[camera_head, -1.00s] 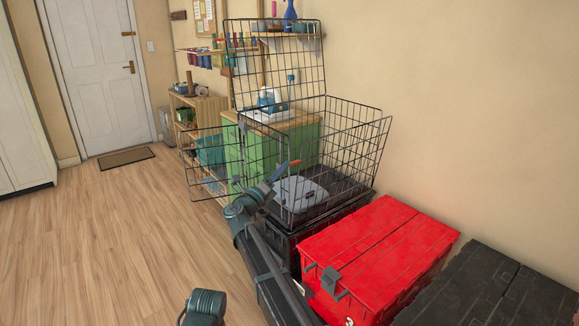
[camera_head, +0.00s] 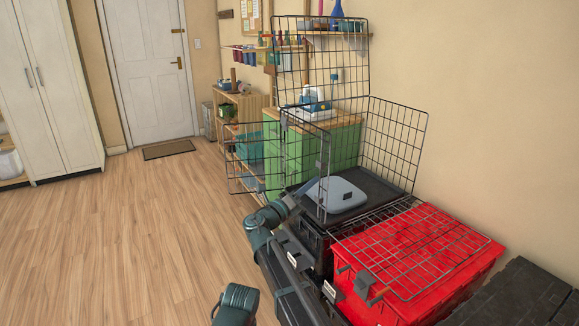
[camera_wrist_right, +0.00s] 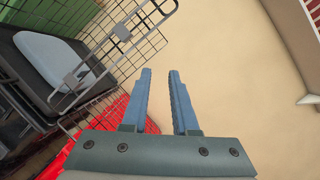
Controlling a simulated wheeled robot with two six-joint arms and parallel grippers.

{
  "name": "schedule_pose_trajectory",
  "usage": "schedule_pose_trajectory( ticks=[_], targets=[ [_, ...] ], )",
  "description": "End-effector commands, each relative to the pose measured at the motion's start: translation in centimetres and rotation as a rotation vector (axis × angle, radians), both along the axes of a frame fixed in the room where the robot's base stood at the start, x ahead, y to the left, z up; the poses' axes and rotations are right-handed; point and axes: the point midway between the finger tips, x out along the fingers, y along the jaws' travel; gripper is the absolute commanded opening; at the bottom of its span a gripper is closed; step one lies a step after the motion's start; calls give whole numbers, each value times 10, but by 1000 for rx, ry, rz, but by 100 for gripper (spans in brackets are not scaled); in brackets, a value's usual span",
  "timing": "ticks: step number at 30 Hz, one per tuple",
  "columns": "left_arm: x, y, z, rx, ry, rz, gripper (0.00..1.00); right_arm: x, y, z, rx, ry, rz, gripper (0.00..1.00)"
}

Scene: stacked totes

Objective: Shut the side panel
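A black wire crate stands on a dark tote, with a pale grey case (camera_head: 336,195) on its floor. One wire side panel (camera_head: 425,250) is hinged down and lies roughly flat over the red tote. A narrower wire door (camera_head: 247,160) stands swung out to the left. The wire top (camera_head: 320,65) is raised upright. My right gripper (camera_head: 292,202) is near the front of the crate, small and partly lost against dark parts. In the right wrist view its two blue fingers (camera_wrist_right: 159,75) are apart, with nothing between them. My left gripper is not in view.
The red tote (camera_head: 455,265) and a black tote (camera_head: 525,295) stand to the right. A green cabinet (camera_head: 290,150) with a wooden top is behind the crate. The wall (camera_head: 500,110) runs close along the right. The wooden floor at left is free.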

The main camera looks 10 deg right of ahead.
Motion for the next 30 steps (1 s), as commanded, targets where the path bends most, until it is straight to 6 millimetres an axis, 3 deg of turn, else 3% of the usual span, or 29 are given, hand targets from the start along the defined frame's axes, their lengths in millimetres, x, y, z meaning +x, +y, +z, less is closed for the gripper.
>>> schedule_pose_trajectory(
  ticks=[2,6,9,13,18,21,30],
  targets=[
    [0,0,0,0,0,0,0,-18,-22,-18,156,-68,-14,27],
    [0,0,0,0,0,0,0,-63,-65,-72,596,-292,-103,27],
    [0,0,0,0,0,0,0,-98,-84,-115,915,-490,-224,27],
    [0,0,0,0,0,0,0,-146,-93,-166,1274,-769,-450,27],
    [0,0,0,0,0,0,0,-210,-78,-221,1617,-1155,-859,27],
    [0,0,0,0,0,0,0,-239,-62,-240,1718,-1352,-1114,27],
    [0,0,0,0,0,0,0,-301,-11,-263,1707,-1765,-1787,27]
  ],
)
